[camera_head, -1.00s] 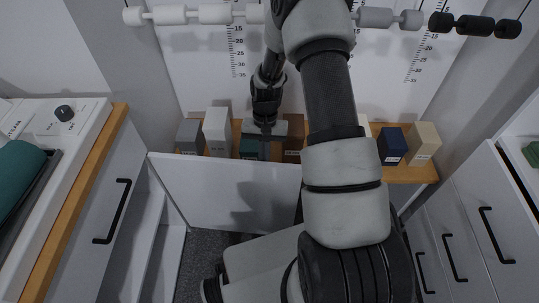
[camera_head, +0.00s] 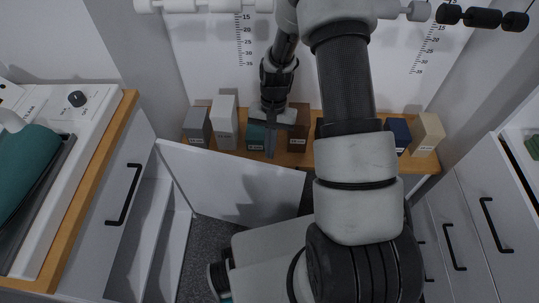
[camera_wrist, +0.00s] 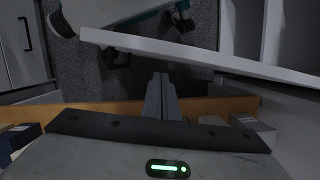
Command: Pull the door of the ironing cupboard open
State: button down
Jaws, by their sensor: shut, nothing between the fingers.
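A white door panel (camera_head: 225,182), which I take to be the ironing cupboard door, stands at an angle below the wooden shelf (camera_head: 300,158). Its left end is close to the shelf and its right end stands out from it. Its top edge (camera_wrist: 200,57) crosses the wrist view. My gripper (camera_head: 270,153) is shut and empty, pointing down between the shelf front and the door's top edge. Its fingers (camera_wrist: 160,97) are on the door's inner side in the wrist view. I cannot tell if they touch the door.
Several boxes, including a grey one (camera_head: 197,126) and a dark blue one (camera_head: 399,132), stand on the shelf. A left drawer unit (camera_head: 118,190) and right drawers (camera_head: 490,225) flank the grey carpet (camera_head: 210,240). A bead rail hangs above.

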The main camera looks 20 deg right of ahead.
jog(key=p+v, duration=0.2)
jog(key=v, duration=1.1)
jog(key=shift+r, duration=0.35)
